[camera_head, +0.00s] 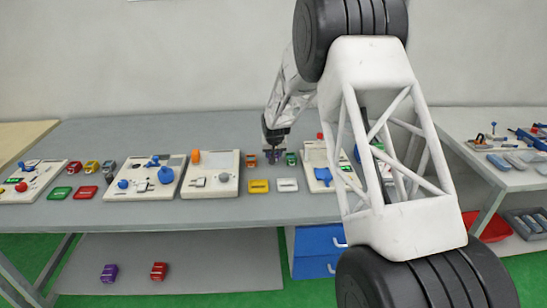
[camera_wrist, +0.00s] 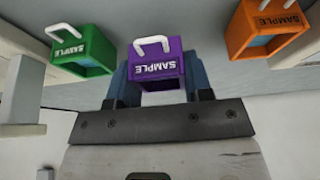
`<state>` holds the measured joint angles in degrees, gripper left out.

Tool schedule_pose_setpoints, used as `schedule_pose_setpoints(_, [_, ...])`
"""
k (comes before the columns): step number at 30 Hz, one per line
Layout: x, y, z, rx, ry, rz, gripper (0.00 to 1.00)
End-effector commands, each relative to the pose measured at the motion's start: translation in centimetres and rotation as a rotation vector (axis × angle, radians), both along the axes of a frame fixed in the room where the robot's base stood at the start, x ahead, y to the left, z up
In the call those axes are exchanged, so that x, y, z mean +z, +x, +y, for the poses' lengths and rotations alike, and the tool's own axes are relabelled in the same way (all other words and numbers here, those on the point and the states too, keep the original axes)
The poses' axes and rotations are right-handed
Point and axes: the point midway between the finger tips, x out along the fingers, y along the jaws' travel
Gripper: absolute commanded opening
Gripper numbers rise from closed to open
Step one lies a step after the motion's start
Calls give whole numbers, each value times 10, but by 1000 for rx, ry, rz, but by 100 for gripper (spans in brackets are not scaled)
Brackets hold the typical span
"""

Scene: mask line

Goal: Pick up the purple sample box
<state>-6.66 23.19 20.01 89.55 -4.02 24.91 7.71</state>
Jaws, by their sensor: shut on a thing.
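The purple sample box (camera_wrist: 156,66) has a white handle and a "SAMPLE" label, upside down in the wrist view. It sits between the two blue-grey fingers of my gripper (camera_wrist: 158,85), which are shut on it. In the head view my gripper (camera_head: 275,155) is at the back middle of the grey table, and a small bit of purple shows under it. I cannot tell from the pictures whether the box is clear of the table.
A green sample box (camera_wrist: 82,48) and an orange one (camera_wrist: 268,28) flank the purple box closely. Panels with knobs, such as the one with an orange knob (camera_head: 212,182), stand nearby. Another purple item (camera_head: 109,273) and a red one (camera_head: 159,271) lie on the lower shelf.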

Motion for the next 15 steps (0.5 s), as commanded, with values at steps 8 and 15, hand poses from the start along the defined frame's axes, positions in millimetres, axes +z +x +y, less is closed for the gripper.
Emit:
schedule_pose_setpoints(8, [14,-25,-3,0,0,-1,23])
schedule_pose_setpoints(15, [17,-61,-7,0,0,-1,23])
